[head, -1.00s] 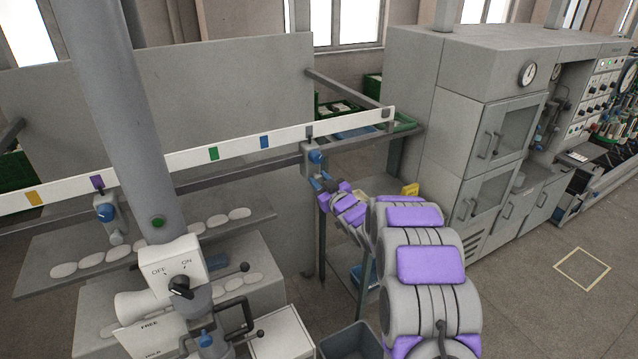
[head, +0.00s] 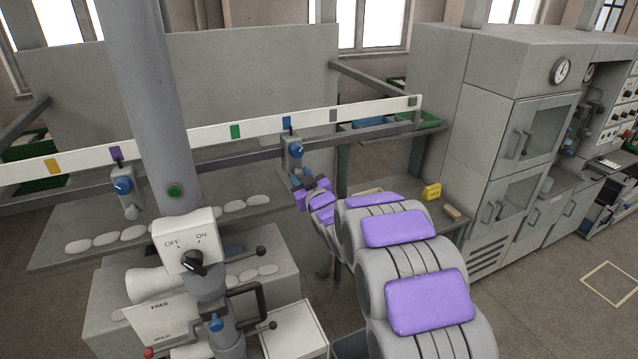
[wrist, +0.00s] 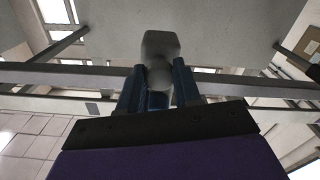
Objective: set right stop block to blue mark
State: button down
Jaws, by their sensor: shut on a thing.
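The right stop block (head: 293,150) is a grey block with a blue knob on the rail below the white scale strip (head: 210,134). Its upper end stands at the blue mark (head: 287,123), close to lined up; a small offset is hard to judge. My gripper (head: 302,180) is at the block's lower end. The left stop block (head: 123,185) hangs at the purple mark (head: 115,153).
A green mark (head: 235,132), a yellow mark (head: 53,166) and a grey mark (head: 333,115) are also on the strip. A grey cabinet (head: 480,130) stands at right.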

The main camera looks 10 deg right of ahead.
jog(key=shift+s+a+f, duration=0.2)
jog(key=shift+a+f, duration=0.1)
jog(key=shift+a, duration=0.25)
jog(key=c, duration=1.1)
grip_release()
jog(key=shift+d, duration=0.15)
jog(key=shift+o, duration=1.3)
jog(key=shift+s+d+r, duration=0.15)
jog(key=shift+d+r, duration=0.05)
jog(key=shift+r, duration=0.05)
jog(key=shift+o, duration=0.3)
jog(key=shift+a, duration=0.15)
jog(key=b+v, duration=0.1)
jog(key=v, duration=1.6)
jog(key=shift+b, duration=0.35)
